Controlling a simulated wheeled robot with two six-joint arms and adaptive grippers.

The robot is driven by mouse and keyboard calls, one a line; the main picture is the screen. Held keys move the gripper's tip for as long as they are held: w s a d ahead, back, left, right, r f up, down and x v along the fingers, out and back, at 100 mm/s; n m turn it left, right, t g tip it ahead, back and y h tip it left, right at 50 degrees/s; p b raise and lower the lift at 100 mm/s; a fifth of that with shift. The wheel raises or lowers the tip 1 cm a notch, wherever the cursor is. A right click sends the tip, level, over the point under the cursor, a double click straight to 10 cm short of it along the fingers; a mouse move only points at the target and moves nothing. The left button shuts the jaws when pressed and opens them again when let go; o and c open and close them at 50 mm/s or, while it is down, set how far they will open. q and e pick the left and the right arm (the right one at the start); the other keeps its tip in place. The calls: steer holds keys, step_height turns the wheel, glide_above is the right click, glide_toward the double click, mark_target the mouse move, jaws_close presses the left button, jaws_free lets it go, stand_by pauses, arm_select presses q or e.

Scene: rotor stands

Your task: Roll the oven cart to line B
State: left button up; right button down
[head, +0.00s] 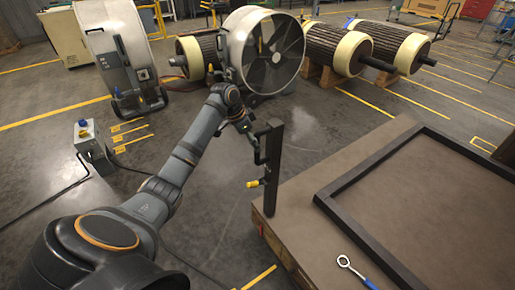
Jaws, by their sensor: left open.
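A low cart with a brown deck (310,205) fills the lower right; it appears to be the oven cart. A dark rectangular frame (345,182) lies on its deck. A dark upright post (272,168) stands at its left corner, with a bent bar and a yellow-tipped lever (254,183) on its left side. My left arm reaches in from the lower left. My left gripper (257,133) is open beside the upper part of the post; I cannot tell whether it touches. My right gripper is out of view. I cannot read which floor line is line B.
A large drum fan (265,52) and ribbed rotors (335,45) on wooden stands are at the back. A grey control box (88,140) with a cable stands at left. A blue-handled ring tool (356,270) lies on the deck. Yellow lines (60,112) mark the mostly clear floor.

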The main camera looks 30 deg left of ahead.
arm_select(q)
steer(key=x, duration=0.4)
steer(key=shift+f, duration=0.1)
jaws_close()
stand_by(0.3)
